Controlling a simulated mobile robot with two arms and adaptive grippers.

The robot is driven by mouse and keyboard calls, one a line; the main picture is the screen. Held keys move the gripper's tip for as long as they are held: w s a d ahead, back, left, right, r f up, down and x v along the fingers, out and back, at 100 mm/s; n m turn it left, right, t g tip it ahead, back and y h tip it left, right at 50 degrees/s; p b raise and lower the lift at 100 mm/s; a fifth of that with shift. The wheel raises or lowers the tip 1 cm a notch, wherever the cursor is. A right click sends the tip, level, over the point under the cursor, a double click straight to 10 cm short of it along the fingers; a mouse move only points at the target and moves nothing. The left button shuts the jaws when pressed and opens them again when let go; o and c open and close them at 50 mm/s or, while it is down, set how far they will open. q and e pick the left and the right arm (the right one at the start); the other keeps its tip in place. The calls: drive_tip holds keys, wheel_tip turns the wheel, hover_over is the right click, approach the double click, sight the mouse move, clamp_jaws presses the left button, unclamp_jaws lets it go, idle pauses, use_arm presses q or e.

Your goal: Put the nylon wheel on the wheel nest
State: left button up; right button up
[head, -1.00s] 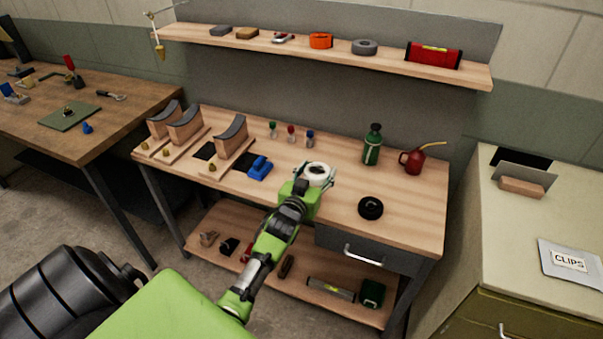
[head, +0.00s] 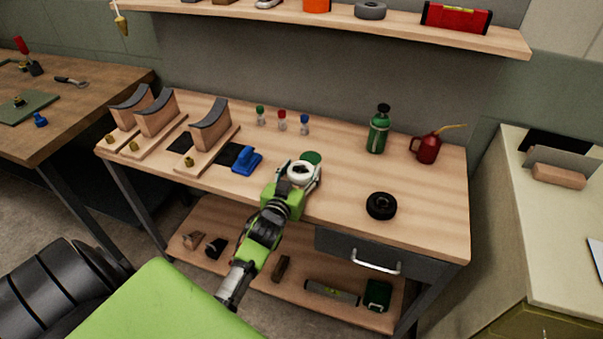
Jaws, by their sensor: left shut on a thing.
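The nylon wheel (head: 300,172) is a white ring with a dark centre, at the middle of the workbench. My left gripper (head: 302,177) is shut on it, with fingers on both sides of its rim. A green round disc (head: 312,157), which looks like the wheel nest, shows just behind the wheel. The wheel and fingers hide its front part. The wheel is off-centre from the disc, toward the front; I cannot tell how high it is above the bench. My right gripper is not in view.
A black wheel (head: 381,205) lies to the right. A blue tool (head: 246,160) and curved wooden cradles (head: 210,127) stand to the left. Small capped bottles (head: 282,122), a green bottle (head: 378,131) and a red oil can (head: 427,148) are behind. The bench between wheel and black wheel is clear.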

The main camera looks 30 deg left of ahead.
use_arm(q)
drive_tip(key=shift+s+r, duration=0.1)
drive_tip(key=shift+s, duration=0.1)
drive_tip(key=o, duration=1.2)
drive_tip(key=shift+f, duration=0.2)
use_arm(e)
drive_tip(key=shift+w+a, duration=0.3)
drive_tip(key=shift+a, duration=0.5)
use_arm(q)
drive_tip(key=shift+r, duration=0.15)
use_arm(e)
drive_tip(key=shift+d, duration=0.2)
use_arm(q)
drive_tip(key=shift+r, duration=0.15)
drive_tip(key=v, duration=1.2)
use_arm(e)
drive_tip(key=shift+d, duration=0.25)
